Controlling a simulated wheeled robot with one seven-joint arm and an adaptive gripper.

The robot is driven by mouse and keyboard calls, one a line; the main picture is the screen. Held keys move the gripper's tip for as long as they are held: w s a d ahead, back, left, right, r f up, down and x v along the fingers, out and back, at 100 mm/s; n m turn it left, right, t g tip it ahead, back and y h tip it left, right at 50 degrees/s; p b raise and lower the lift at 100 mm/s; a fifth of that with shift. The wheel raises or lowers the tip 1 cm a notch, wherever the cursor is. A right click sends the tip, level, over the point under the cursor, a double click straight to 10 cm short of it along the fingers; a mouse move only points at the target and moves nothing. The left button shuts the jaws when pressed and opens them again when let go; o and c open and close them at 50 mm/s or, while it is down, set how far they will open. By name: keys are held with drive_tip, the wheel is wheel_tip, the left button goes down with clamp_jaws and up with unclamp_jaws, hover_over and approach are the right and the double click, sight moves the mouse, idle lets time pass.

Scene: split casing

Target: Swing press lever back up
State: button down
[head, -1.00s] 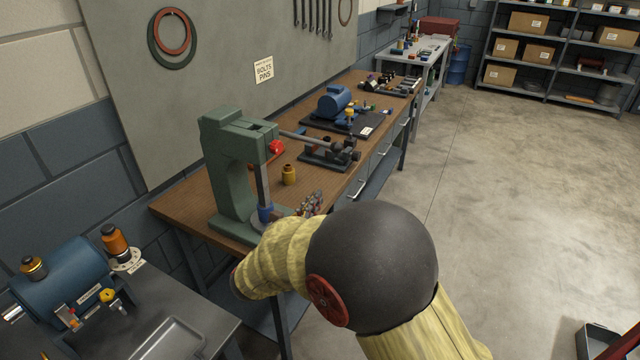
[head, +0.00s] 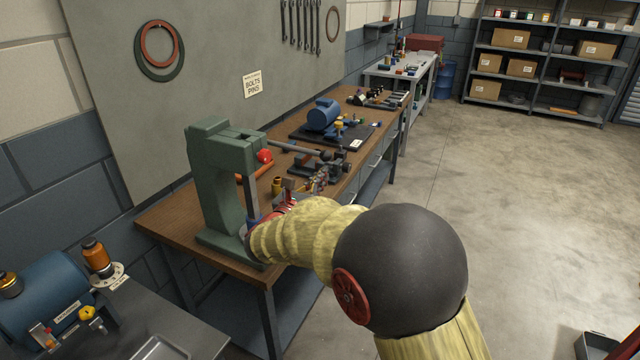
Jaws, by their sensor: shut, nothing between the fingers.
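The green press (head: 212,185) stands on the near end of the wooden bench. Its lever (head: 295,147) looks like the grey bar that runs right from the press head, nearly level and tilted slightly down. My gripper (head: 296,188) is shut and empty, just beyond my yellow-sleeved wrist. It is right of the press column and below the lever, apart from the bar as far as I can tell. My wrist hides part of the press base, and the fingertips are small and cluttered against the bench.
A brass cylinder (head: 277,185) stands on the bench (head: 165,222) beside my gripper. A blue motor (head: 322,116) on a dark mat sits farther back. A blue tank (head: 62,292) is at lower left.

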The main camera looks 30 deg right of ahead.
drive_tip(key=shift+r, duration=0.1)
drive_tip(key=w+a+r+n+p, duration=0.2)
drive_tip(key=r+n+p, duration=0.3)
drive_tip(key=r+p, duration=0.8)
drive_tip(key=w+a+r+n+p, duration=0.25)
drive_tip(key=r+n+p, duration=0.25)
drive_tip(key=r+p, duration=0.75)
drive_tip(key=w+a+r+n+p, duration=0.2)
drive_tip(key=w+a+p, duration=0.3)
drive_tip(key=w+p, duration=0.2)
drive_tip(key=w+a+r+n+p, duration=0.3)
drive_tip(key=w+a+p, duration=0.2)
drive_tip(key=w+p, duration=0.2)
drive_tip(key=shift+t+y+p, duration=0.3)
drive_tip(key=shift+y+p, duration=0.1)
drive_tip(key=shift+p, duration=1)
